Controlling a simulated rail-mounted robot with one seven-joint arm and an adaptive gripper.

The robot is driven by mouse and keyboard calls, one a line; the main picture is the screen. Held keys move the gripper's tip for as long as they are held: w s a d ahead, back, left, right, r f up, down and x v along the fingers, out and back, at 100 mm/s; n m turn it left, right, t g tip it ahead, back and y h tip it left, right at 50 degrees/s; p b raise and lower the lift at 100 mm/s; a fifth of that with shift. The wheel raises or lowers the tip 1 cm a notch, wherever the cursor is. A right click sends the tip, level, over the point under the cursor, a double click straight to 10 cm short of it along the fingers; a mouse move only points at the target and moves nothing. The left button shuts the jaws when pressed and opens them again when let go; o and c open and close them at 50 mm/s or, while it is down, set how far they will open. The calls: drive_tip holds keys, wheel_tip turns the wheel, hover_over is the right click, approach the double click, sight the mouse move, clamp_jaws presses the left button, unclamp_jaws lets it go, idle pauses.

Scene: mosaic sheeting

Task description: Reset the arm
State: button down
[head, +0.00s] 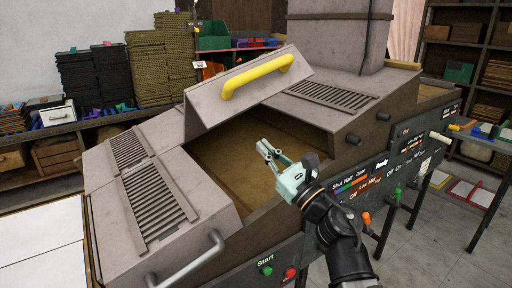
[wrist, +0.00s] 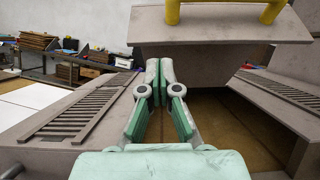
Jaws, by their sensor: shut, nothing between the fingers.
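My gripper (head: 268,152) is shut and empty. In the head view it is over the near edge of the opening in a grey machine (head: 170,145), pointing up and to the left. The machine's lid (head: 225,85) with a yellow handle (head: 257,74) is raised and tilted, and the brown interior (head: 235,145) shows below it. In the wrist view the closed fingertips (wrist: 159,72) stand in front of the opening, just left of the lid (wrist: 220,28). I cannot tell whether the fingers touch anything.
The front panel carries a green Start button (head: 267,270), a red button (head: 290,272) and several coloured levers. A metal bar handle (head: 190,265) juts out at the front left. Shelves with stacked tiles (head: 150,70) stand behind. A white table (head: 40,250) is at left.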

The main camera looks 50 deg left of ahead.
drive_tip(key=shift+d, duration=0.4)
